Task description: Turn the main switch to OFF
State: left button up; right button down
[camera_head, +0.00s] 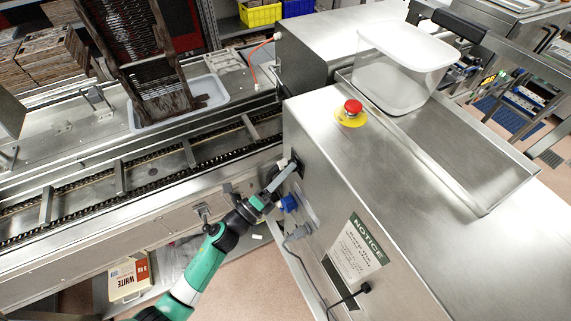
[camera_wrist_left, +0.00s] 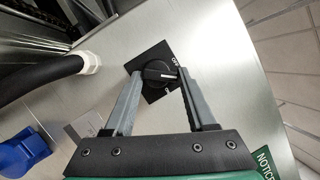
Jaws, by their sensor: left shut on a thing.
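The main switch is a black rotary knob on a square black plate (camera_wrist_left: 160,72), fixed to the side of a steel cabinet. My left gripper (camera_wrist_left: 162,78) is shut on the knob, with one grey finger at each side of it. Small white lettering shows at the plate's edges, too small to read surely. The knob's grip lies roughly across the wrist picture; which mark it points to I cannot tell. In the head view my left gripper (camera_head: 284,176) reaches the cabinet side and mostly hides the switch. My right gripper is not in view.
Below the switch are a blue connector (camera_head: 289,203), grey plug and cables, and a notice sign (camera_head: 358,249). A red emergency button (camera_head: 353,107) and a clear tub (camera_head: 400,70) are on the cabinet top. A chain conveyor (camera_head: 120,178) runs at the left.

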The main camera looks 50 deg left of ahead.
pick_arm(q)
jog(key=n+g+p, duration=0.1)
jog(key=n+p, duration=0.2)
jog(key=p, duration=0.1)
jog(key=n+g+y+p, duration=0.1)
jog(key=n+p, duration=0.2)
jog(key=p, duration=0.1)
jog(key=shift+a+r, duration=0.1)
jog(key=shift+r, duration=0.05)
grip_shut()
jog(key=shift+s+f+n+g+p, duration=0.15)
jog(key=shift+n+g+p, duration=0.35)
jog(key=shift+n+p, duration=0.55)
grip_release()
jog(key=shift+f, duration=0.15)
jog(key=o, duration=1.1)
jog(key=shift+c, duration=0.2)
jog(key=shift+o, duration=0.6)
jog(key=shift+r, duration=0.25)
